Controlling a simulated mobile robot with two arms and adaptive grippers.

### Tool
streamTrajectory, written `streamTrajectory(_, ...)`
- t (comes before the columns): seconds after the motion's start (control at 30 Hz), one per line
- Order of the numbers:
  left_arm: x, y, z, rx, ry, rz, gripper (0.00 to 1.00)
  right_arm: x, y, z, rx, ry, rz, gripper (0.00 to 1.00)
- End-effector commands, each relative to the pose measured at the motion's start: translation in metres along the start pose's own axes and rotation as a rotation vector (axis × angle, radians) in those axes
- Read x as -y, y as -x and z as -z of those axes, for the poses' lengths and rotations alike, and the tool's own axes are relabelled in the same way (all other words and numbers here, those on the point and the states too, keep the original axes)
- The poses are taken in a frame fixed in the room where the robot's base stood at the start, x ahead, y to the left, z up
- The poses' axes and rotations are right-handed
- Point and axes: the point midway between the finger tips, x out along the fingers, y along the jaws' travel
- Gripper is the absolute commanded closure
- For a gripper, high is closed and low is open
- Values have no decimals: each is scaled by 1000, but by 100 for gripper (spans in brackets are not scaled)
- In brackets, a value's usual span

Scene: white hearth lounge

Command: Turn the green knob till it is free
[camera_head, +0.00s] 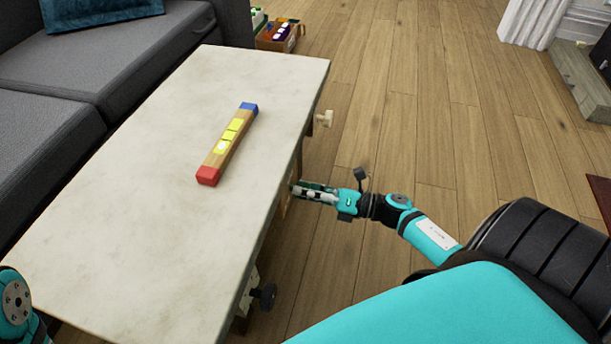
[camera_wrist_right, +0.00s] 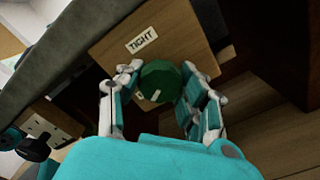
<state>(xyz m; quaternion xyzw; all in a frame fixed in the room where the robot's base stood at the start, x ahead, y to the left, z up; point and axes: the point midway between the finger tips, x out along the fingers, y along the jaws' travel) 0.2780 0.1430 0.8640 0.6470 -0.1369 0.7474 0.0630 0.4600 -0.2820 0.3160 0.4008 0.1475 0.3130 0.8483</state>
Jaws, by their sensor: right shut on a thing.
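The green knob (camera_wrist_right: 160,84) sits on a wooden panel (camera_wrist_right: 190,30) under the table edge. It has a short white mark on its face, pointing toward the lower left in the right wrist view. A label reading "TIGHT" (camera_wrist_right: 141,40) is on the panel above the knob. My right gripper (camera_wrist_right: 165,92) is shut on the knob, with a finger on each side. In the head view my right gripper (camera_head: 297,189) reaches the table's right side, and the knob is hidden there. Only part of my left arm shows at the lower left edge; its gripper is out of view.
The pale table (camera_head: 120,200) carries a wooden bar (camera_head: 228,145) with red and blue ends. A white knob (camera_head: 325,118) and a black knob (camera_head: 264,296) stick out from the table's right side. A grey sofa (camera_head: 140,60) stands left. Wooden floor lies open to the right.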

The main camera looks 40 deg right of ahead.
Motion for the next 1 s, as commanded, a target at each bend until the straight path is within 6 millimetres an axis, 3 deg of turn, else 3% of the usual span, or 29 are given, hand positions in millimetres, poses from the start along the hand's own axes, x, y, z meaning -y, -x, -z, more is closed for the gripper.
streamTrajectory(0.13,0,0,0,0,0,1,39,1,1,1,-3,2,3,95)
streamTrajectory(0.17,0,0,0,0,0,1,39,1,1,1,-3,2,3,61)
streamTrajectory(0.37,0,1,0,1,0,2,39,1,0,1,-2,1,2,37)
streamTrajectory(0.73,1,2,0,3,0,6,39,1,8,1,-2,0,2,37)
streamTrajectory(1.0,0,1,-1,3,0,3,39,1,61,2,-3,-1,6,37)
